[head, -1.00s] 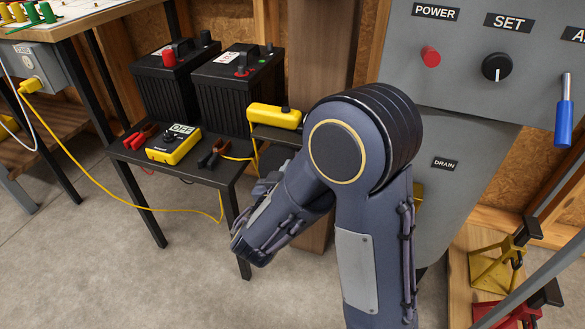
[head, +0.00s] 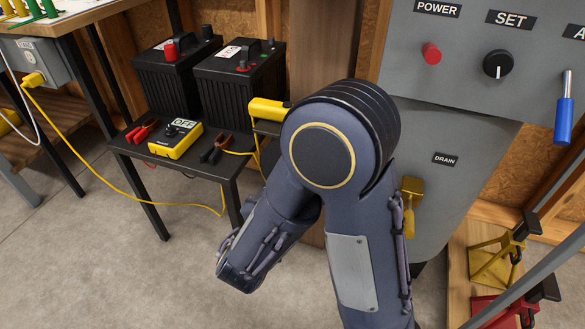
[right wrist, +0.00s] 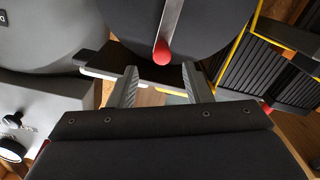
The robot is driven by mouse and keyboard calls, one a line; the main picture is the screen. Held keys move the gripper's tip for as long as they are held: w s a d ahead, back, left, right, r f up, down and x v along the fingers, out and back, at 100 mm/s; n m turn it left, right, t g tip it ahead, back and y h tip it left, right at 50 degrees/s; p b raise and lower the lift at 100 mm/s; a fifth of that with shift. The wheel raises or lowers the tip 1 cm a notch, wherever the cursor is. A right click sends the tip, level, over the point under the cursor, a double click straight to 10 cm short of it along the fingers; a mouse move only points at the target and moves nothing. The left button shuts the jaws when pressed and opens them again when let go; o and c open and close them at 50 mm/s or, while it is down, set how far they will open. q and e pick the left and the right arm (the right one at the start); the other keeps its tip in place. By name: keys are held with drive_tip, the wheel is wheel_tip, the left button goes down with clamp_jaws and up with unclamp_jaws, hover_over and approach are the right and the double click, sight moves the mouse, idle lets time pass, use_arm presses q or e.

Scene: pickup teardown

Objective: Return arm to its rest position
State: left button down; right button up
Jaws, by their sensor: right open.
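My dark blue-grey right arm (head: 350,150) fills the middle of the head view, bent at a large round joint with a yellow ring. Its lower section (head: 265,235) slants down to the left in front of the black table. The fingers do not show in the head view. In the right wrist view my right gripper (right wrist: 160,86) is open, its two grey fingers apart with nothing held between them. A silver lever with a red ball knob (right wrist: 162,52) shows past the fingertips, against a dark round surface. Whether they touch cannot be told. My left gripper is not in view.
A black table (head: 228,168) holds two black batteries (head: 238,90), a yellow meter (head: 175,140) and clamps. A grey cabinet (head: 450,90) with a red POWER button, SET knob and yellow drain handle (head: 411,195) stands close behind the arm. Jack stands (head: 495,262) are lower right.

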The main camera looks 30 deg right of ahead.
drive_tip(key=shift+v, duration=0.8)
